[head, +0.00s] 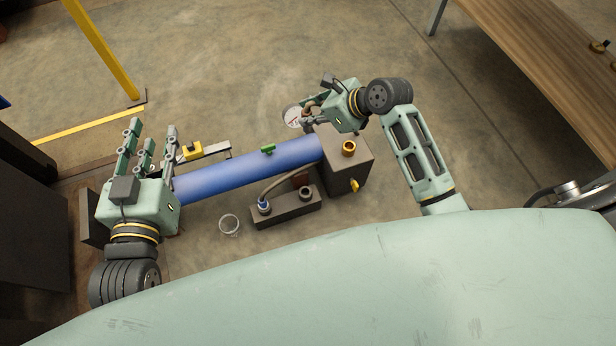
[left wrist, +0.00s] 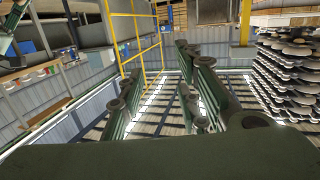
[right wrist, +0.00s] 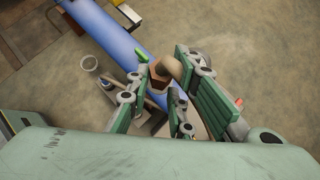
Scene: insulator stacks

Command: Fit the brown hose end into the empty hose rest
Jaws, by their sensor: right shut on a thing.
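The brown hose end (right wrist: 158,74) shows between my right gripper's fingers (right wrist: 165,88) in the right wrist view, with a tan bent hose on it. In the head view my right gripper (head: 310,122) is shut on it beyond the blue pipe, mostly hiding it. The dark hose rest block (head: 287,210) lies on the near side of the pipe. A blue hose end (head: 263,205) sits in its left place; the right round opening (head: 306,192) looks empty. My left gripper (head: 148,150) is open and empty beside the pipe's left end; its fingers also show apart in the left wrist view (left wrist: 185,85).
The blue pipe (head: 245,168) runs to a dark box (head: 348,177) with a brass fitting (head: 348,148). A glass-like ring (head: 229,224) stands left of the rest. A round gauge-like thing (head: 292,116) is by my right gripper. A wooden bench (head: 540,60) is at upper right.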

